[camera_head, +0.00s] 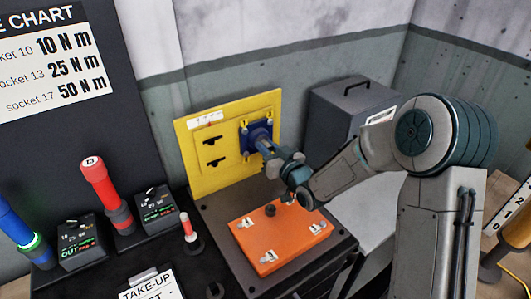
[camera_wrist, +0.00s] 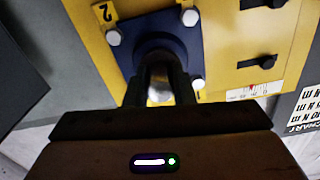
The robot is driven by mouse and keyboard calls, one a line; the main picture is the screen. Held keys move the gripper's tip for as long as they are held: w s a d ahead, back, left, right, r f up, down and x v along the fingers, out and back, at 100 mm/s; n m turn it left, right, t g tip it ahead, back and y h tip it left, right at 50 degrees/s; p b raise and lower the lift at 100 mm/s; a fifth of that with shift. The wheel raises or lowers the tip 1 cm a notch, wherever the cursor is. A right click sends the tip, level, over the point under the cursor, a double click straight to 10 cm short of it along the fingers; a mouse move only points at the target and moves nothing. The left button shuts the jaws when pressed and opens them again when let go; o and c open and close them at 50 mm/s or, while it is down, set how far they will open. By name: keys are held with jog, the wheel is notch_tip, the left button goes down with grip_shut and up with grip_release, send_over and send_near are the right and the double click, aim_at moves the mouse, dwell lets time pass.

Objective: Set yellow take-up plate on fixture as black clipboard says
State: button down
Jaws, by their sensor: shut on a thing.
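The yellow take-up plate (camera_head: 190,163) stands upright at the back of the dark bench. It has two dark slots and a white scale label. A blue square flange (camera_head: 248,131) with bolts at its corners sits on its right part; the wrist view shows this flange (camera_wrist: 190,30) with marks "2" and "1" beside bolts. My gripper (camera_head: 268,147) is shut on the round stub of the blue flange; its fingers (camera_wrist: 160,88) hide most of the stub. The black clipboard (camera_head: 150,284) with a "TAKE-UP" sheet lies at the bottom edge, cut off and mostly unreadable.
An orange block (camera_head: 262,252) with several numbered bolts lies in front of the plate. Red (camera_head: 100,180) and blue (camera_head: 18,225) torque tools stand at the left beside small display boxes (camera_head: 157,208). A torque chart (camera_head: 55,65) hangs behind. A grey case (camera_head: 340,115) stands right of the plate.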

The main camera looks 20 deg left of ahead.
jog(key=c, duration=1.2)
grip_release()
jog(key=shift+d, duration=0.1)
jog(key=shift+c, duration=0.2)
jog(key=b+v, duration=0.3)
jog(key=v, duration=1)
jog(key=shift+s+d, duration=0.2)
jog(key=shift+d, duration=0.15)
